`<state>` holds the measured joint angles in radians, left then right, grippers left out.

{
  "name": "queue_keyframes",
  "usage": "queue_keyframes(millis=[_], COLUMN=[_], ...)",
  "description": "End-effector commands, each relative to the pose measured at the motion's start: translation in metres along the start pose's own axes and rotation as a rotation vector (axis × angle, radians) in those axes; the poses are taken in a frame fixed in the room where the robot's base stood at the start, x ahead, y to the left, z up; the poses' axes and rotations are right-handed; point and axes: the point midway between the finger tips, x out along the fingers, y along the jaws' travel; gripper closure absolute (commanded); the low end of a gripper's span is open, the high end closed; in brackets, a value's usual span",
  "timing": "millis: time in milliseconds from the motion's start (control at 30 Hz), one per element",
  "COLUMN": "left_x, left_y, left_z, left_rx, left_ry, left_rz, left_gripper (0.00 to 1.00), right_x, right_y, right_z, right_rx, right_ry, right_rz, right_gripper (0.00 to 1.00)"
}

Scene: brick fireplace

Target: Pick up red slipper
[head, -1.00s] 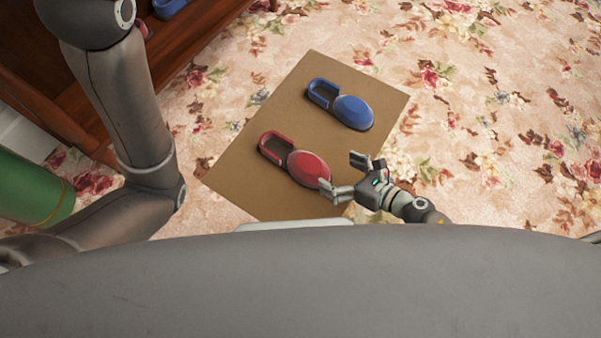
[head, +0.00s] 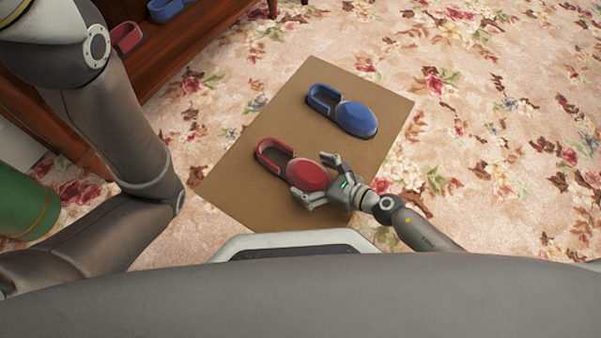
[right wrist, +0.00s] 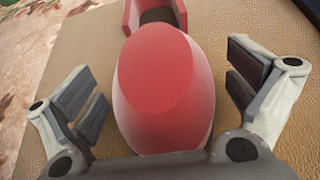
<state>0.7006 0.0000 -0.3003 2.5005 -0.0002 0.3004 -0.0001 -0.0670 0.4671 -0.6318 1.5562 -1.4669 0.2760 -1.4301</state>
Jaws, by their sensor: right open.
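A red slipper (head: 306,175) lies on a brown mat (head: 240,190) in the head view, its open heel toward the upper left and its rounded toe toward my right gripper. My right gripper (head: 314,178) is open, with one finger on each side of the toe. In the right wrist view the red slipper (right wrist: 158,85) fills the middle between the two spread fingers (right wrist: 160,95), with gaps visible on both sides. My left gripper is not in view; only my left arm shows.
A blue slipper (head: 356,118) lies on the mat beyond the red one. A wooden shelf (head: 185,50) at upper left holds another red slipper (head: 127,37) and a blue one (head: 165,10). A green cylinder (head: 25,205) stands at left. Floral carpet is clear at right.

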Motion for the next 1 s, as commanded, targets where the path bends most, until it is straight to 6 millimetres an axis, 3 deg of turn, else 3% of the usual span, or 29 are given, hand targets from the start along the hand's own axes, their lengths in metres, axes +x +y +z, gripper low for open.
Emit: queue_keyframes(millis=[133,433,800,1000], left_x=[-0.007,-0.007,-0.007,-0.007], left_y=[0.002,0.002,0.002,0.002], left_z=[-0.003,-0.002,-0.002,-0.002], left_rx=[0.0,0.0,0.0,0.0], left_ry=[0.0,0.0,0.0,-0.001], left_rz=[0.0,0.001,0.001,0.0], left_gripper=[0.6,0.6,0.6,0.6], right_x=[0.021,0.024,0.024,0.024], right_y=[0.0,0.0,0.0,0.0], right_z=[-0.001,-0.001,-0.001,0.0], right_rx=[-0.001,0.001,0.001,0.001], right_ry=[-0.001,0.001,0.001,0.0], right_rz=[0.0,0.0,0.0,0.0], right_gripper=[0.0,0.0,0.48,0.5])
